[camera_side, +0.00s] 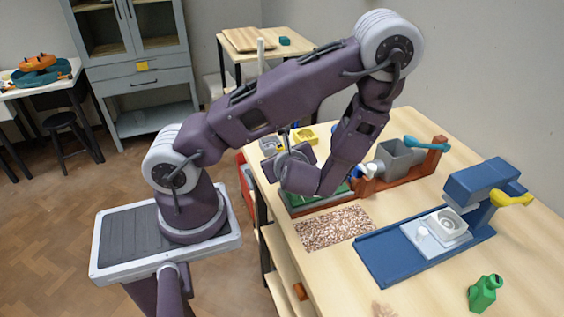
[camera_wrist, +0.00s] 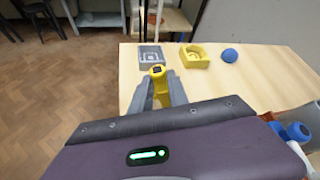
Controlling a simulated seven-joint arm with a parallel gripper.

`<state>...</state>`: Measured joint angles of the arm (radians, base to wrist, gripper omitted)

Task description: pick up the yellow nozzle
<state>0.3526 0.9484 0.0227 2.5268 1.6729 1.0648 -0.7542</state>
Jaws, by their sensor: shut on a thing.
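The yellow nozzle (camera_wrist: 158,72) is between the two grey fingers of my gripper (camera_wrist: 158,90) in the wrist view. Its top end, with a dark opening, sticks out past the fingertips. My gripper is shut on it. The fingers cover part of its sides, and I cannot tell whether its lower end touches the table. In the side view my wrist hides most of the gripper, and I cannot make out the nozzle clearly there.
Beyond the nozzle are a grey marked plate (camera_wrist: 151,53), a yellow block with a round recess (camera_wrist: 194,60) and a blue dome (camera_wrist: 230,55).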

